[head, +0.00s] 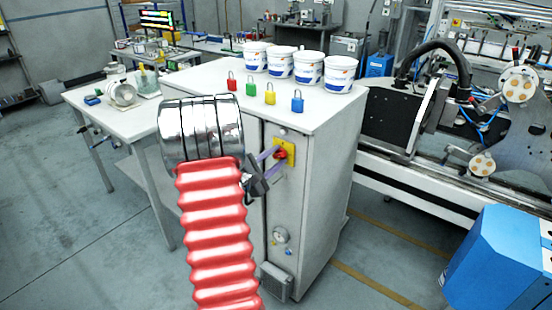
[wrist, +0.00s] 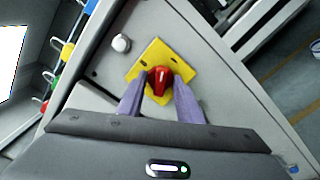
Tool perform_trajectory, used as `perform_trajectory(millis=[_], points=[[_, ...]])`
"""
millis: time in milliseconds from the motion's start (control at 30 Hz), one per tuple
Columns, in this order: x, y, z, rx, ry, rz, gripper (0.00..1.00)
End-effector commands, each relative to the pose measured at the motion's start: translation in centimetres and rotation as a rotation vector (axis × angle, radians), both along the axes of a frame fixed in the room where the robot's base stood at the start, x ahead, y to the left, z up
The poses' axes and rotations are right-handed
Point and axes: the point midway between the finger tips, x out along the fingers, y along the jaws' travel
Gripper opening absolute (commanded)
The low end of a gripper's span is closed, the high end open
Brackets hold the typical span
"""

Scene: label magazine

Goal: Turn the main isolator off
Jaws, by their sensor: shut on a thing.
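The main isolator is a red rotary knob (head: 281,155) on a yellow plate (head: 290,148), high on the front of the grey cabinet (head: 309,215). In the wrist view the red knob (wrist: 159,82) stands between my two purple fingers, with a pale mark on its face. The yellow plate (wrist: 152,54) looks tilted there. My gripper (head: 275,154) reaches the knob from the left in the head view; in the wrist view my gripper (wrist: 158,88) is shut on the knob's sides. The plate's lower part is partly hidden by the fingers and knob.
A white round button (wrist: 121,43) sits beside the plate. Red, green, yellow and blue padlocks (head: 270,96) and several white tubs (head: 283,63) stand on the cabinet top. A gauge (head: 280,236) is lower on the front. A blue machine (head: 500,262) stands at right.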

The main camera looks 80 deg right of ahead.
Motion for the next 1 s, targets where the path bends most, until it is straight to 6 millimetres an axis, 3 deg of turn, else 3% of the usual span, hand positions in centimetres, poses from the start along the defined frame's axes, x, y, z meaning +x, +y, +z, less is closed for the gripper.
perform_trajectory(millis=[1000], points=[[-0.18, 0.24, -0.75, 0.374, 0.835, 0.005, 0.10]])
